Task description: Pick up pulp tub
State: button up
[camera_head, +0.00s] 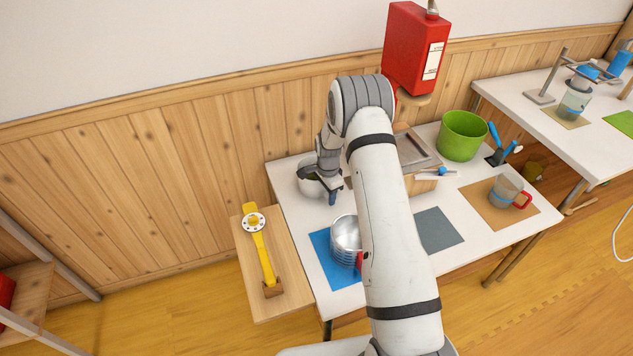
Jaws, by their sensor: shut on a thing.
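A round, pale grey tub (305,182) stands at the back left of the white table, partly hidden behind my gripper; it looks to be the pulp tub. My gripper (327,190) reaches down at the tub's right side and is shut on its rim. The fingertips are small and partly hidden in this view. I cannot tell whether the tub is clear of the table top.
A metal pot (345,238) stands on a blue mat (328,262), close to my arm. A green bucket (463,136), a measuring jug (507,190) and a grey mat (437,229) are to the right. A red canister (408,45) rises behind. A yellow tool (262,250) lies at left.

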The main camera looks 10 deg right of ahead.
grip_shut()
notch_tip(320, 180, up, 10)
dwell(0.7)
